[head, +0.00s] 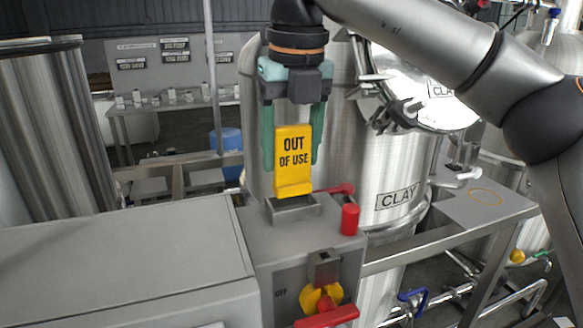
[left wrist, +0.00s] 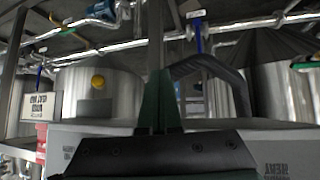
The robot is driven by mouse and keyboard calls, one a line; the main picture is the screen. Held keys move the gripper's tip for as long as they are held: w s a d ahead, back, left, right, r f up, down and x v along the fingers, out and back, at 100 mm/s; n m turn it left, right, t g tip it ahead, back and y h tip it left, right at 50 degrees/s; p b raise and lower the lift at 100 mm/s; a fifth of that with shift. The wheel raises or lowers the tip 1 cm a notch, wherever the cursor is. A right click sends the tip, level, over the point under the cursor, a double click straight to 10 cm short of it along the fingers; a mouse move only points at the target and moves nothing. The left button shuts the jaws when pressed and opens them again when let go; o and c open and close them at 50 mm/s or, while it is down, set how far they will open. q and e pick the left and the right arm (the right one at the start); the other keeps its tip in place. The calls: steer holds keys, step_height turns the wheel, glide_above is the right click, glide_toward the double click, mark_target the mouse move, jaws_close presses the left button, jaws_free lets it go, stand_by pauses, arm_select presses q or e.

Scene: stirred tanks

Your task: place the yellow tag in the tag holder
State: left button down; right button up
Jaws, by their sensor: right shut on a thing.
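The yellow tag (head: 293,160), reading "OUT OF USE", hangs upright between the green fingers of my right gripper (head: 291,150). The gripper points down and is shut on the tag's upper part. The tag holder (head: 293,213) is a small grey metal tray on top of a grey box, directly below the tag. The tag's lower edge is at the holder's back rim in the picture; I cannot tell whether they touch. My left gripper (left wrist: 160,100) shows only in the left wrist view, with its green fingers close together and nothing seen between them.
A red cylinder (head: 350,219) and a red lever (head: 335,190) are close by the holder. A red and yellow switch (head: 322,298) is on the box front. A large steel tank marked CLAY (head: 395,175) stands behind. A wide grey cabinet top (head: 120,255) at left is clear.

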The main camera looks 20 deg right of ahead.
mark_target(292, 173)
steer(key=f, duration=0.3)
steer(key=shift+w+d+f, duration=0.1)
steer(key=shift+w+f, duration=0.1)
steer(key=shift+f, duration=0.05)
steer(key=shift+f+b, duration=0.25)
steer(key=shift+b, duration=0.15)
steer(key=o, duration=1.4)
steer(key=shift+r, duration=0.1)
steer(key=shift+r+p, duration=0.3)
steer(key=shift+r, duration=0.15)
steer(key=r, duration=0.3)
steer(key=s+r+p, duration=0.1)
steer(key=r, duration=0.3)
steer(key=s+r+p, duration=0.1)
steer(key=r, duration=0.3)
steer(key=shift+r, duration=0.2)
